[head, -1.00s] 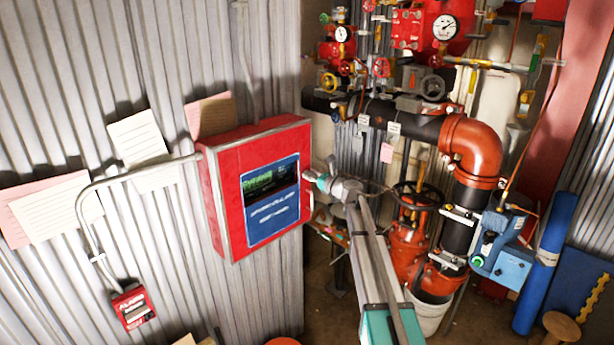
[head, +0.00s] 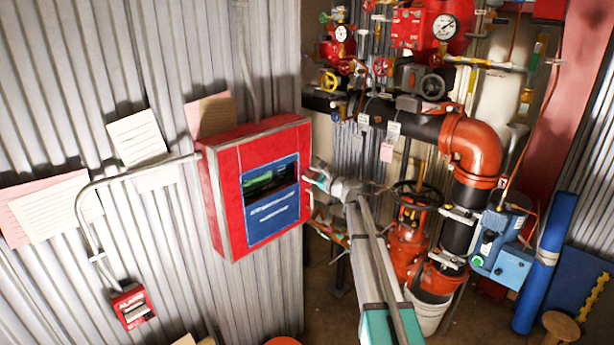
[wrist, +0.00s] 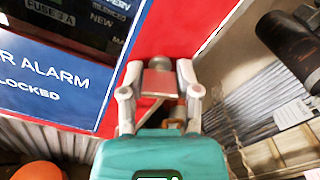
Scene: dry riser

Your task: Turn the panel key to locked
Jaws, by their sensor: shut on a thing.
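The red alarm panel (head: 222,195) is on the corrugated wall, left of centre in the head view. Its front has a dark screen (head: 270,180) and a blue label (wrist: 45,85); in the wrist view the label's readable part says "R ALARM" and "LOCKED", cut off at the left. My gripper (head: 316,176) is at the right side of the panel front. In the wrist view my gripper (wrist: 159,78) has its two fingers either side of a small grey metal piece, the key (wrist: 159,62), against the red face. The fingers are shut on it. The key's marked position is not readable.
Black and orange pipes (head: 472,148) with gauges and valves stand to the right of the panel. A handwheel (head: 418,195) is close to my arm. A small red alarm box (head: 132,306) and a grey conduit (head: 85,205) are on the wall at left.

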